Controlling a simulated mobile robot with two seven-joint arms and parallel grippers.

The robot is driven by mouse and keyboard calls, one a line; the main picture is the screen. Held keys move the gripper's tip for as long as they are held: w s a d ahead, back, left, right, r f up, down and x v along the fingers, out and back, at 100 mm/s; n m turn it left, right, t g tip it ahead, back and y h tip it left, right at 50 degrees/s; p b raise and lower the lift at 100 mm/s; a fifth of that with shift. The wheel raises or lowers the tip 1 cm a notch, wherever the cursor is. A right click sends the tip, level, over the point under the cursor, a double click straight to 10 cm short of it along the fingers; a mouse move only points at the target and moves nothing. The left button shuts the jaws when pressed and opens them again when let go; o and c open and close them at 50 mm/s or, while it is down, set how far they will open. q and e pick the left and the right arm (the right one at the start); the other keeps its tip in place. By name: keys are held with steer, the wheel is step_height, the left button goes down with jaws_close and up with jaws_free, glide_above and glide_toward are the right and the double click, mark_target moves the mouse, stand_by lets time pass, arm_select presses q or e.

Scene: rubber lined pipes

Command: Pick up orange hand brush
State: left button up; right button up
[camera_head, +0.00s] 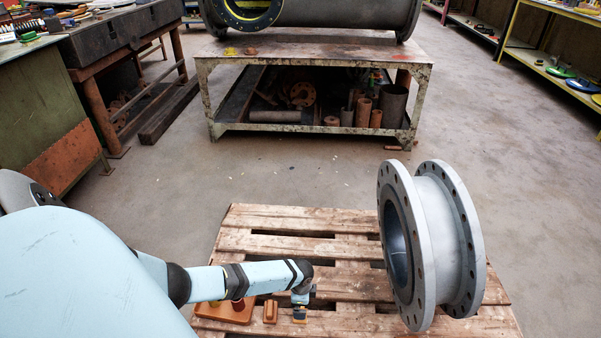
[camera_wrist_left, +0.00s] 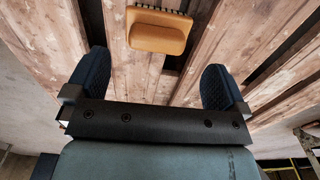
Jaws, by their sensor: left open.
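The orange hand brush (camera_wrist_left: 158,30) lies on the wooden pallet in the left wrist view, near the top edge. Its dark bristles show along its far side. A small orange-brown block (camera_head: 271,311) on the pallet in the head view looks like the same brush. My left gripper (camera_wrist_left: 157,72) is open and empty, with its two dark blue fingers apart and the brush beyond the gap between them. In the head view the left gripper (camera_head: 300,301) points down over the pallet, just right of the block. My right gripper is not in view.
The pallet (camera_head: 285,222) has gaps between its planks. A large grey flanged pipe (camera_head: 436,235) stands on its right side. An orange-brown flat object (camera_head: 222,313) lies at its left edge. A metal table (camera_head: 310,49) stands behind, with clear floor between.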

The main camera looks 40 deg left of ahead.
arm_select(q)
steer(key=shift+f, duration=0.4)
steer(key=f+b, duration=0.1)
steer(key=f, duration=0.1)
steer(key=f+b, duration=0.2)
steer(key=shift+s, duration=0.2)
steer(key=shift+f+b, duration=0.2)
steer(key=shift+b, duration=0.1)
steer(key=shift+r, duration=0.1)
steer(key=c, duration=1)
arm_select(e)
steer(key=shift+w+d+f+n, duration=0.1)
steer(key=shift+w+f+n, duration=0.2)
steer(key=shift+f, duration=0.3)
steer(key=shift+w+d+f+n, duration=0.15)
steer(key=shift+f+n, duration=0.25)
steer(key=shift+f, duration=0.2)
